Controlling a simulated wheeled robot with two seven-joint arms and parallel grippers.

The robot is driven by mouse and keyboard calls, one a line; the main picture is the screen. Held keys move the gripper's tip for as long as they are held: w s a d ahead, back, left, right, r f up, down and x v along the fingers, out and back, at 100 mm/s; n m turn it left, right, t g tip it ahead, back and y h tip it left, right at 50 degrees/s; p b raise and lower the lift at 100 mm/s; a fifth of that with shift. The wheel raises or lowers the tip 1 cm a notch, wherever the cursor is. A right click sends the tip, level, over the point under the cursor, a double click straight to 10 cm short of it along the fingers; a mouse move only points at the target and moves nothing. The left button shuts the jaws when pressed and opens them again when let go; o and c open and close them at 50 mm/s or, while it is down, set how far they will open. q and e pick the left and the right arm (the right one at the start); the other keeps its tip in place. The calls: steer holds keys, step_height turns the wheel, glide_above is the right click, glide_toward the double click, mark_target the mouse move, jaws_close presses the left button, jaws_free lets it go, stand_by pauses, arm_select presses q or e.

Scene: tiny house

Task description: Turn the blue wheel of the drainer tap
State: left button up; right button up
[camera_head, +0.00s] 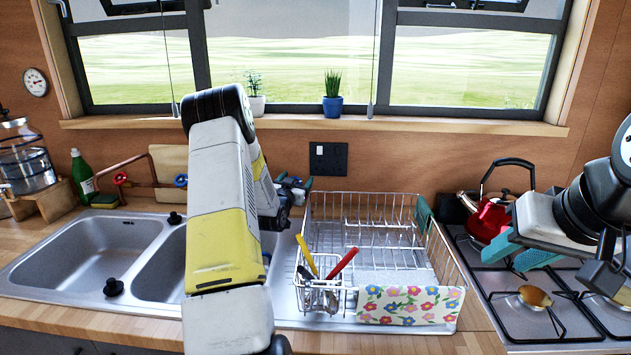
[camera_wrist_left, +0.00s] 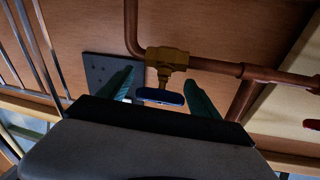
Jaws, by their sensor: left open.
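In the left wrist view, a dark blue wheel (camera_wrist_left: 160,96) sits on a brass valve (camera_wrist_left: 167,62) on a copper pipe. My left gripper (camera_wrist_left: 165,92) is open, its teal fingers on either side of the wheel; I cannot tell whether they touch it. In the head view my left gripper (camera_head: 295,182) is near the back wall behind the sink, and my arm hides much of the pipework. A blue wheel (camera_head: 181,180) shows left of my arm; I cannot tell if it is the same one. My right gripper (camera_head: 518,254) is open and empty above the stove.
A wire dish rack (camera_head: 385,235) with a cutlery basket (camera_head: 322,297) stands right of my left arm. A red wheel (camera_head: 120,178) and a green bottle (camera_head: 82,175) are at the left. A red kettle (camera_head: 490,217) stands on the stove. A socket plate (camera_head: 328,158) is on the wall.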

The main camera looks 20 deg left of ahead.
arm_select(q)
steer(key=shift+c, duration=0.4)
steer(key=c, duration=1.3)
steer(key=shift+d+f+m+g+h, duration=0.1)
steer(key=shift+d+m+g+h, duration=0.1)
steer(key=shift+m+h, duration=0.85)
steer(key=shift+d+m+g+h, duration=0.15)
steer(key=shift+m+g+h, duration=0.05)
steer(key=shift+m+h, duration=0.85)
steer(key=o, duration=1.4)
steer(key=shift+s, duration=0.1)
steer(key=shift+s+a+r, duration=0.1)
steer(key=shift+s+a, duration=0.1)
steer(key=shift+s, duration=1.05)
steer(key=shift+s+a+r, duration=0.1)
steer(key=shift+s+a, duration=0.05)
steer(key=shift+s, duration=1.15)
steer(key=shift+s+a, duration=0.2)
steer(key=shift+s, duration=1.05)
